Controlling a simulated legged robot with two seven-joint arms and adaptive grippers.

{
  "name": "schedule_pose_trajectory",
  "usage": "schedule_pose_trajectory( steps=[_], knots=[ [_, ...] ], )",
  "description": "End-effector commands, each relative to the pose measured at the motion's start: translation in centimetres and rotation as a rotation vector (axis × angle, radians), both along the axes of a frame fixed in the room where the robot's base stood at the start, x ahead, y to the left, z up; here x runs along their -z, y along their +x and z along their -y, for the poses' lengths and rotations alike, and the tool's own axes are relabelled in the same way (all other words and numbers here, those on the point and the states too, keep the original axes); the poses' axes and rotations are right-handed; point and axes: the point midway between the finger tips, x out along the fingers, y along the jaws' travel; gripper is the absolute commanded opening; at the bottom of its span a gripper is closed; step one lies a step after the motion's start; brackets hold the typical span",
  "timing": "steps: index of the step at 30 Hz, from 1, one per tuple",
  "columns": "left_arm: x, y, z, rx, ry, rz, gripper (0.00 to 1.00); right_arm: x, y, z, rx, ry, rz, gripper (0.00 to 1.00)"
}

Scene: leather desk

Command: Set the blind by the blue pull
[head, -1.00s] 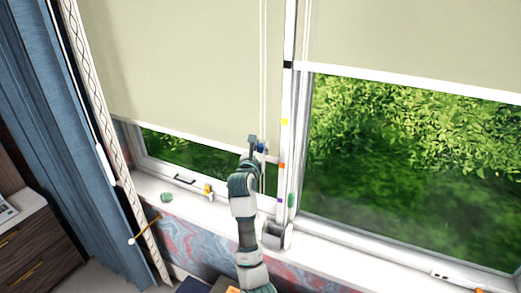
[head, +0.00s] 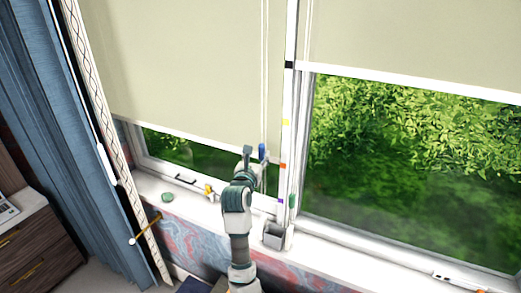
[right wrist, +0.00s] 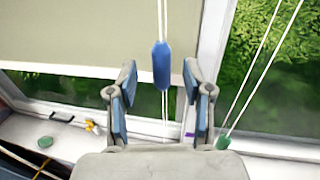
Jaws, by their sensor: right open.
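The blue pull (head: 262,152) hangs on white cords in front of the left blind (head: 190,70), beside the window post. In the right wrist view the blue pull (right wrist: 162,65) hangs upright between and beyond my open fingertips. My right gripper (head: 256,164) is open, just below and left of the pull in the head view. The right wrist view shows both fingers of the right gripper (right wrist: 160,88) apart, with nothing held. The left blind's bottom bar is low, with a strip of window beneath it. My left gripper is not in view.
A green pull (right wrist: 222,142) hangs on cords to the right. The right blind (head: 420,45) sits higher. The sill holds a grey box (head: 274,236), a yellow item (head: 209,191) and a green disc (head: 167,197).

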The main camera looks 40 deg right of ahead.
Motion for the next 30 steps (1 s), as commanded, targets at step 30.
schedule_pose_trajectory(
  steps=[30],
  knots=[
    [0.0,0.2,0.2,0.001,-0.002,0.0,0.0,0.1,-3.9,-5.0,0.001,0.0,-0.001,0.51]
  ],
)
